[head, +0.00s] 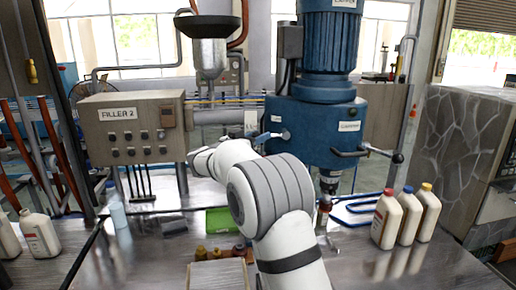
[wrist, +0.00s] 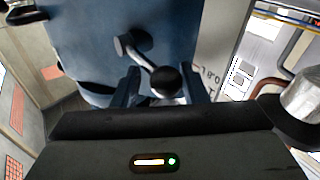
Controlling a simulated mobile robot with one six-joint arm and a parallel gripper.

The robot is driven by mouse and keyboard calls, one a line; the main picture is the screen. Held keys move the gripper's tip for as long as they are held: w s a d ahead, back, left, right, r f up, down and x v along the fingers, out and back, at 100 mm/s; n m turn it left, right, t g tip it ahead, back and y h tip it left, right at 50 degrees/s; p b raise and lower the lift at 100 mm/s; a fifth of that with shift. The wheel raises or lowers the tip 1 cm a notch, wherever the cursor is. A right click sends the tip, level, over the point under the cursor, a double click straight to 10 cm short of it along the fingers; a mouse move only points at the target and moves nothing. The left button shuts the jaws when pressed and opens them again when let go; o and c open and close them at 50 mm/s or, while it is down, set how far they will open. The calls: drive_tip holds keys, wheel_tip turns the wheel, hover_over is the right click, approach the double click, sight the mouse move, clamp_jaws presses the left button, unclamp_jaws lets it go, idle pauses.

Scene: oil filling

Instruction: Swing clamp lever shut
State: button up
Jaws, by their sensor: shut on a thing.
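The blue capper machine (head: 320,115) stands right of centre in the head view. In the wrist view its blue face (wrist: 85,30) fills the upper left. A short metal lever (wrist: 143,57) with a round black knob (wrist: 165,81) slants out from a pivot on this face. My gripper (wrist: 162,88) has one finger on each side of the knob and is shut on the lever at its knob end. In the head view my arm reaches to the machine's left side, and the fingertips and knob are too small to make out clearly.
Another handle with a dark knob (head: 397,158) sticks out on the machine's right. The filler control box (head: 133,127) stands left. Several white bottles, including a red-capped one (head: 386,220), stand on the metal table (head: 400,262). A green tray (head: 219,221) lies beside my arm.

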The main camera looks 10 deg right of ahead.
drive_tip(key=d+f+n+t+y+b, duration=0.1)
drive_tip(key=f+n+t+b, duration=0.3)
drive_tip(key=b, duration=1.4)
drive_tip(key=d+f+n+t+y+b, duration=0.1)
drive_tip(key=d+f+n+t+b, duration=0.2)
drive_tip(key=n+t+b, duration=0.6)
drive_tip(key=f+n+b, duration=0.1)
drive_tip(key=n+b, duration=0.1)
drive_tip(key=b, duration=0.8)
drive_tip(key=shift+d+f, duration=0.2)
drive_tip(key=shift+d, duration=0.15)
drive_tip(key=shift+r+n+t+y, duration=0.15)
drive_tip(key=shift+n+t+y, duration=0.15)
drive_tip(key=shift+n+t, duration=0.1)
drive_tip(key=o, duration=0.4)
drive_tip(key=shift+d, duration=0.1)
drive_tip(key=shift+c, duration=0.2)
drive_tip(key=v, duration=0.8)
drive_tip(key=shift+b, duration=0.3)
